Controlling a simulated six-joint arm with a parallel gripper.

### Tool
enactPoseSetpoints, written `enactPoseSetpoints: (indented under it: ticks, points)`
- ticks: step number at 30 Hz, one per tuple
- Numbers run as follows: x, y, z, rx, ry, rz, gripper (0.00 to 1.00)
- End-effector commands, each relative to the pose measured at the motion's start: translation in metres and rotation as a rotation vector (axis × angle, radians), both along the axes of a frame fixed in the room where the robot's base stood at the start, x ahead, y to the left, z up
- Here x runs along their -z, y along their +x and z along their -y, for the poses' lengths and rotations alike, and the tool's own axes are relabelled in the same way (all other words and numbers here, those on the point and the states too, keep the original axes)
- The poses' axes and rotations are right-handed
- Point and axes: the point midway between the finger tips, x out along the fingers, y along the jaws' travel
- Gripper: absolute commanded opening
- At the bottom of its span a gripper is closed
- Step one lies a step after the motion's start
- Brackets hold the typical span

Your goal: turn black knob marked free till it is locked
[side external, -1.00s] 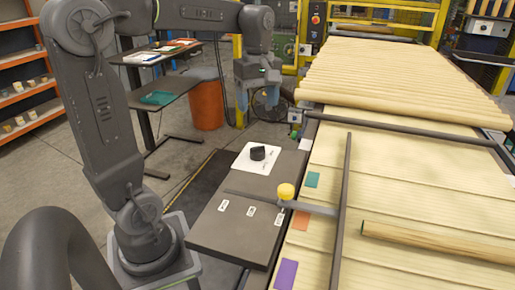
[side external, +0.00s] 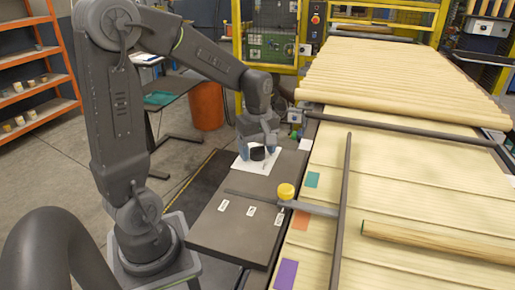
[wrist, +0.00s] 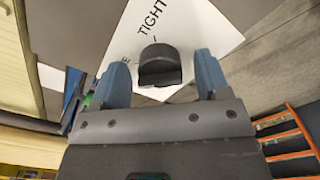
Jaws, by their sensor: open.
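The black knob (side external: 257,154) sits on a white card (side external: 250,168) at the far end of the dark bench. It also shows in the wrist view (wrist: 160,68), with a raised grip bar across it. On the card (wrist: 205,28) the word TIGHT reads beyond the knob, with a letter E to its left; the rest of that word is hidden. My gripper (side external: 256,143) is open above the card. In the wrist view its two blue-grey fingers (wrist: 162,75) stand on either side of the knob, with gaps showing on both sides.
A yellow-capped knob (side external: 286,191) on a grey bar stands at the bench's right edge. The bench top (side external: 220,238) is otherwise low and mostly clear, with small white labels. The slatted wood line (side external: 400,170) runs along the right, with a loose turned rod (side external: 430,243).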

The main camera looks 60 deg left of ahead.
Motion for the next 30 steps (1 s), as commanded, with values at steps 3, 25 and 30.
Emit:
enactPoseSetpoints:
  ticks: [3, 25, 30]
  points:
    - [0.0002, 0.0, 0.0, 0.0, 0.0, 0.0, 0.69]
    - [-0.0003, 0.0, 0.0, 0.005, 0.0, 0.0, 0.2]
    - [-0.0004, 0.0, 0.0, 0.043, 0.0, 0.0, 0.2]
